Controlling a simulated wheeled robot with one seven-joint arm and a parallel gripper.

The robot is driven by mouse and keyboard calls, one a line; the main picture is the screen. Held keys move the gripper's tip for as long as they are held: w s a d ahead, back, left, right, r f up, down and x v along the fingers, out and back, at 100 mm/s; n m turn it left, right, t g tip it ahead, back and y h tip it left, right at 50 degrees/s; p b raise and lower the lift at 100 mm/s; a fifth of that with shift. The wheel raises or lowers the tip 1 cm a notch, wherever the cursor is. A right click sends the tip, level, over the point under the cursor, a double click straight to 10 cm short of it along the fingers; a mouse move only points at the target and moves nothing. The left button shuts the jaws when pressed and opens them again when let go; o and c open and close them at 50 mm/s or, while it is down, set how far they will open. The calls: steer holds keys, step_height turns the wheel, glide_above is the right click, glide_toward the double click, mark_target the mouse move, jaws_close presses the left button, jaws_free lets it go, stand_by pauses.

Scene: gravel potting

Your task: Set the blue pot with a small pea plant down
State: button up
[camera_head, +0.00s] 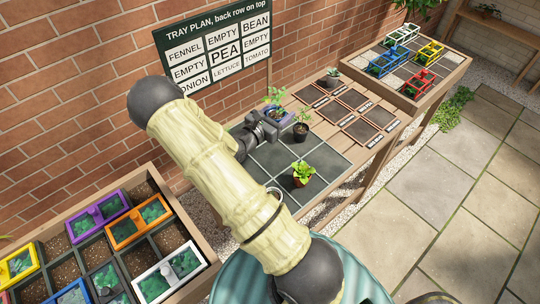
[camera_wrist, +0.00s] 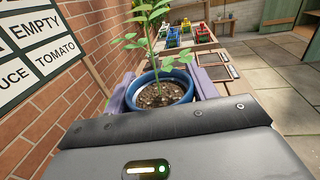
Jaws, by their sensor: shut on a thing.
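My gripper (camera_wrist: 160,95) is shut on the blue pot (camera_wrist: 178,82), its purple-grey fingers on either side of the rim. In the head view the blue pot (camera_head: 287,121) is at the back of the dark gridded tray (camera_head: 272,158), partly hidden by my wrist. I cannot tell whether its base touches the tray. The sign (camera_head: 215,50) shows PEA in its middle cell.
Brown framed squares (camera_head: 362,130) lie to the right. A planter with coloured frames (camera_head: 125,230) is front left.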

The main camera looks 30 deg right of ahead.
steer(key=shift+w+f+b, duration=0.2)
steer(key=shift+f+b, duration=0.5)
steer(key=shift+f, duration=0.25)
steer(key=f+b, duration=0.4)
steer(key=shift+w+f+b, duration=0.25)
steer(key=shift+f+b, duration=0.15)
steer(key=shift+f+b, duration=0.6)
steer(key=shift+f, duration=2.5)
steer(key=shift+f, duration=1.9)
